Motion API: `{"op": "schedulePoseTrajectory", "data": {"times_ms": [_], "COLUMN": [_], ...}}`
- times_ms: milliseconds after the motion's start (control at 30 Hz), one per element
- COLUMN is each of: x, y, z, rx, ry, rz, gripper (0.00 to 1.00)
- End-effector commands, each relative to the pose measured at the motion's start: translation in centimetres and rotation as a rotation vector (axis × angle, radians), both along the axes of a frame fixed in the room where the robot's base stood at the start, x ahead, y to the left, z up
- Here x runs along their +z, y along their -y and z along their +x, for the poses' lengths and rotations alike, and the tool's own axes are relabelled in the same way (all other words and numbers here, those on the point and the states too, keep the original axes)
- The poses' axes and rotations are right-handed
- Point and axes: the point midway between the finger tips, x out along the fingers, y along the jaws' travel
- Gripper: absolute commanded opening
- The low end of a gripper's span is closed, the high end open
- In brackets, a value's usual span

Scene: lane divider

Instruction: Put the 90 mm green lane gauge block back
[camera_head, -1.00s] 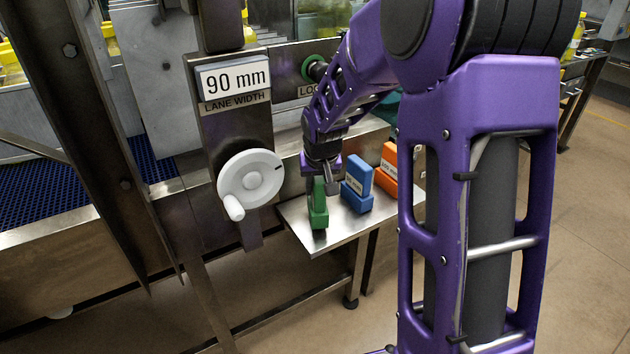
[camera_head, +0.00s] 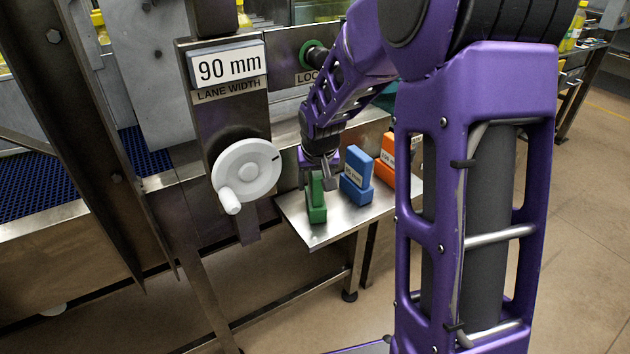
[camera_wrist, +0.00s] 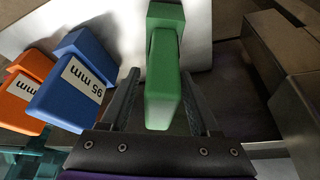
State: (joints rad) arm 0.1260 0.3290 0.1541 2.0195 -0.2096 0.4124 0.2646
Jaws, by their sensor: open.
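The green lane gauge block (camera_head: 315,190) stands on its green base on the small metal shelf, at the shelf's left end. In the wrist view the green block (camera_wrist: 162,90) lies between the two fingers of my gripper (camera_wrist: 160,75), with a visible gap on each side. The green base (camera_wrist: 166,16) shows beyond it. My gripper (camera_head: 323,178) is open at the block's top and not closed on it. The label on the green block cannot be seen.
A blue block (camera_head: 357,165) marked 95 mm (camera_wrist: 70,92) and an orange block (camera_head: 388,150) stand to the right on the shelf (camera_head: 335,226). A white handwheel (camera_head: 246,170) is just left, below a "90 mm" lane width sign (camera_head: 228,66).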

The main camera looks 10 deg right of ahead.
Motion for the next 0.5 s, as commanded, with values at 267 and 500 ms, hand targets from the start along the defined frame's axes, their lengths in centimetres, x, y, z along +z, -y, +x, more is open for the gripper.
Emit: {"op": "schedulePoseTrajectory", "data": {"times_ms": [267, 500], "x": [2.3, 7.2], "y": [0.0, -0.2], "z": [-0.6, -2.6], "rx": [-0.001, 0.0], "ry": [0.004, 0.005], "rz": [-0.001, 0.0], "gripper": [0.62, 0.62]}}
